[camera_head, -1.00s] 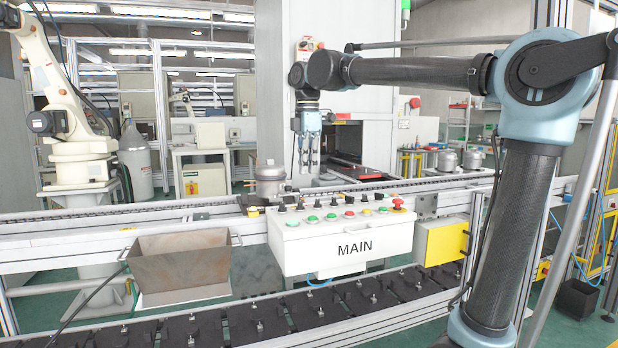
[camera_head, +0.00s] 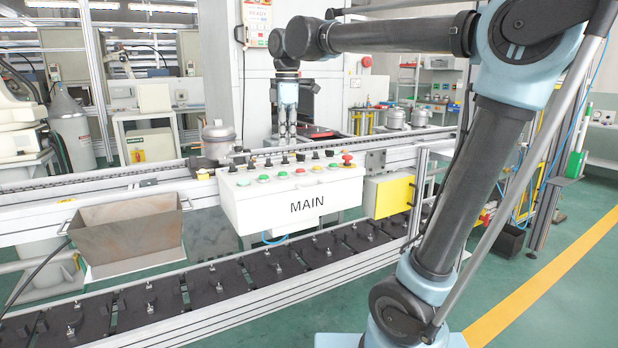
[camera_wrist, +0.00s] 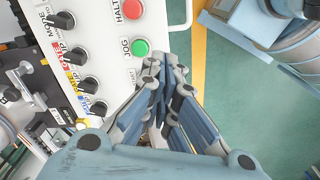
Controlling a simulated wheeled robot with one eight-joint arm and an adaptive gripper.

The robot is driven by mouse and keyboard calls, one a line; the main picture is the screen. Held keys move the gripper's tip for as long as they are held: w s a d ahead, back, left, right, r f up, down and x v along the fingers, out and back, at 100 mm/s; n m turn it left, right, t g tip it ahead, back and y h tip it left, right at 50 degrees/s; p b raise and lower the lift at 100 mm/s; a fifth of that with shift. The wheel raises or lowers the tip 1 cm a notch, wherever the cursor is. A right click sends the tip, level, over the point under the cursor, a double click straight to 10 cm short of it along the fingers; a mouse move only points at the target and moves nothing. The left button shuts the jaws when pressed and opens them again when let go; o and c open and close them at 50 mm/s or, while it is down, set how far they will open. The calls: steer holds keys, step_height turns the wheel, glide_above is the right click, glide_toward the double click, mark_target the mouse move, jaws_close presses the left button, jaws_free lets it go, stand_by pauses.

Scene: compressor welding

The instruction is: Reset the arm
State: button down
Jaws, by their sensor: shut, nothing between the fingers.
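My gripper (camera_head: 287,132) hangs fingers-down at the end of my raised arm in the head view. It is above and behind the white control box marked MAIN (camera_head: 306,206). In the wrist view my gripper (camera_wrist: 165,68) has its fingers closed together, with nothing held between them. Below it in that view are the panel of the box (camera_wrist: 110,50), its black knobs, a red HALT button (camera_wrist: 132,9) and a green JOG button (camera_wrist: 139,47). The fingers appear apart from the panel.
A conveyor rail (camera_head: 110,190) runs behind the box, with a metal compressor pot (camera_head: 218,138) on it. A rusty open bin (camera_head: 128,228) hangs at the left. A lower conveyor with black plates (camera_head: 150,294) runs in front. Green floor (camera_head: 560,290) is clear at the right.

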steer(key=s+d+f+m, duration=0.2)
steer(key=d+f+m, duration=0.4)
steer(key=d, duration=0.5)
steer(key=s+d+f+m, duration=0.4)
steer(key=d+f, duration=0.1)
steer(key=f, duration=0.3)
steer(key=s+d+f+m+t, duration=0.1)
steer(key=s+d+f+m, duration=0.4)
steer(key=f, duration=0.4)
steer(key=s+d+f+m, duration=0.4)
steer(key=d+f, duration=0.3)
steer(key=f, duration=0.2)
steer(key=shift+s+d+m+t, duration=0.3)
steer(key=shift+m+t, duration=0.1)
steer(key=shift+m, duration=0.1)
steer(key=shift+f, duration=0.1)
